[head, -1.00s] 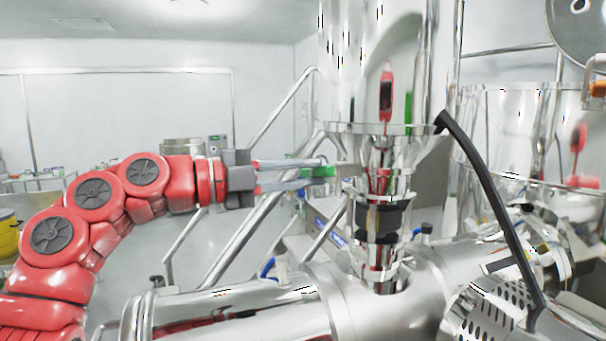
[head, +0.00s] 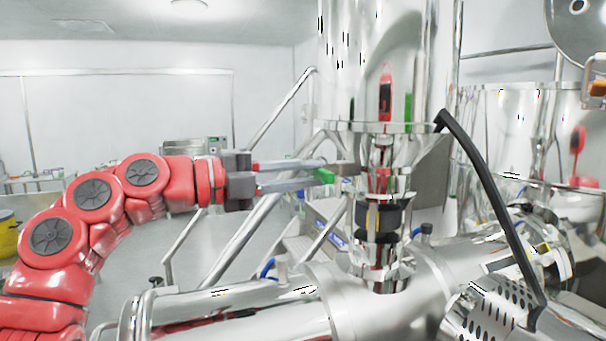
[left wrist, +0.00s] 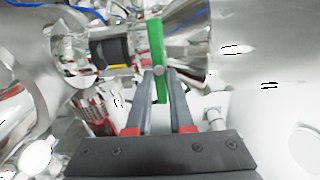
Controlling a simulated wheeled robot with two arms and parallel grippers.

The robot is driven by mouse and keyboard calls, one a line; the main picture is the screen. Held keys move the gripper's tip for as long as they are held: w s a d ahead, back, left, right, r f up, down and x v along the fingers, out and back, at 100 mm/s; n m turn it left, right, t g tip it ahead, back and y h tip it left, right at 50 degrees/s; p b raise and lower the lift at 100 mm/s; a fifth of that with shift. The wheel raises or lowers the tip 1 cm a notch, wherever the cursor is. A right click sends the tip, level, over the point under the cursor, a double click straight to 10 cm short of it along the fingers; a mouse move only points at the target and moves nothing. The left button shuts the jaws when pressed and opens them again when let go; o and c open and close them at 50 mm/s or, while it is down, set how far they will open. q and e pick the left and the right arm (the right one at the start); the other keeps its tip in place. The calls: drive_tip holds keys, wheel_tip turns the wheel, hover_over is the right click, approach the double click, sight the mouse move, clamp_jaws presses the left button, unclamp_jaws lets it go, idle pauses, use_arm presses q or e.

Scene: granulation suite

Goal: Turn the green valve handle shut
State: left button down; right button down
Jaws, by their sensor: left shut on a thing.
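The green valve handle (head: 325,176) is at the left side of the steel valve column, below the large vessel. In the left wrist view the handle (left wrist: 156,42) is a long green bar, with its lower end between my fingers. My left gripper (head: 319,173) reaches in from the left and is shut on the handle; its fingertips (left wrist: 162,73) also show in the left wrist view. The fingers hide part of the handle. A short metal stem (head: 346,169) joins it to the column. My right gripper is not in view.
The steel vessel (head: 350,70) stands above the column, and a wide horizontal steel cylinder (head: 250,320) lies below. A black hose (head: 485,185) curves down on the right. Steel stair rails (head: 240,240) run behind my left arm.

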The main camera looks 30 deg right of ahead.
use_arm(q)
drive_tip(key=c, duration=0.8)
unclamp_jaws()
drive_tip(key=b+v, duration=0.3)
drive_tip(key=v, duration=1.4)
drive_tip(key=shift+a, duration=0.2)
drive_tip(key=shift+s+f, duration=0.1)
drive_tip(key=shift+f, duration=0.05)
